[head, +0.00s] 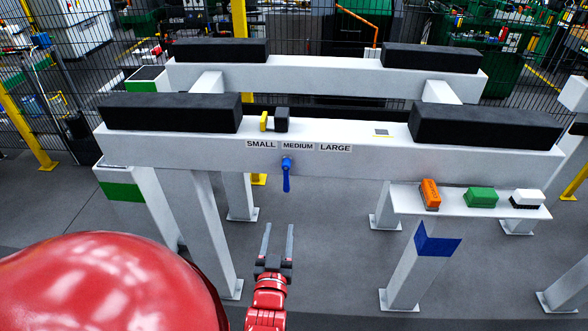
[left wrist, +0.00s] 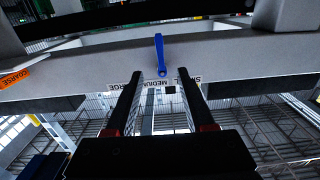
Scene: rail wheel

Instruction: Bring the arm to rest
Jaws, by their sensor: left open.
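My left gripper (head: 278,228) is open and empty in the head view, in front of and below the near white beam (head: 330,163). A blue lever handle (head: 287,175) hangs down from the beam's front face under the label MEDIUM, between SMALL and LARGE. The gripper is apart from the handle. In the left wrist view both fingers (left wrist: 160,76) are spread with nothing between them, and the blue handle (left wrist: 159,50) shows beyond the fingertips. My right gripper is not in view.
Black pads (head: 170,112) lie on both beams. A white shelf at the right (head: 455,207) holds orange (head: 430,194), green (head: 481,197) and white-and-black (head: 527,199) blocks. White legs (head: 208,230) stand below. Floor between the legs is clear. A mesh fence (head: 320,40) runs behind.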

